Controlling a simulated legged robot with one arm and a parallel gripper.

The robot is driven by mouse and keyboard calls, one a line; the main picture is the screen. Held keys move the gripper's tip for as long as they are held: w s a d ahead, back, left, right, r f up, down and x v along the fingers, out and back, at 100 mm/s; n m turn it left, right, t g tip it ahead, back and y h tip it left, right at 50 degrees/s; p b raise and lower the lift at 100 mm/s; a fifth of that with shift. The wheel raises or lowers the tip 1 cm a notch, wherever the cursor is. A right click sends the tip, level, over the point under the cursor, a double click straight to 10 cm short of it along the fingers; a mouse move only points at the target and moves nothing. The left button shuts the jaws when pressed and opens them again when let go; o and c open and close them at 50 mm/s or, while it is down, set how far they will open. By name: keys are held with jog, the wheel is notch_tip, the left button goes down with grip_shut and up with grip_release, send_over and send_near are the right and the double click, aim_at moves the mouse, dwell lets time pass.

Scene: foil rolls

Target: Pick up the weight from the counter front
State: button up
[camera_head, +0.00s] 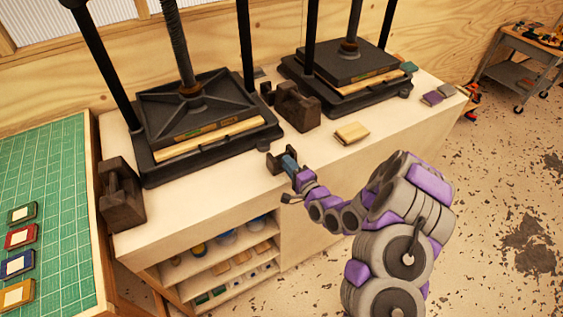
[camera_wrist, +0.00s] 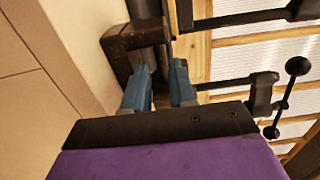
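A dark brown, blocky weight with a bar handle (camera_head: 122,195) stands at the left end of the counter front, beside the left press. A similar dark weight (camera_head: 297,107) stands between the two presses. My gripper (camera_head: 281,160) is over the counter's front edge, to the right of the left weight and apart from it. In the wrist view, the two blue fingers of my gripper (camera_wrist: 162,75) are spread with a gap between them.
The left press (camera_head: 190,110) and right press (camera_head: 345,72) stand on the pale counter (camera_head: 225,185). A small tan block (camera_head: 352,132) lies right of my gripper. A green cutting mat (camera_head: 45,180) is at left.

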aim_at(281, 156)
jog(key=shift+b+x, duration=0.85)
jog(key=shift+x, duration=1.7)
jog(key=c, duration=0.5)
grip_shut()
jog(key=shift+f, duration=0.2)
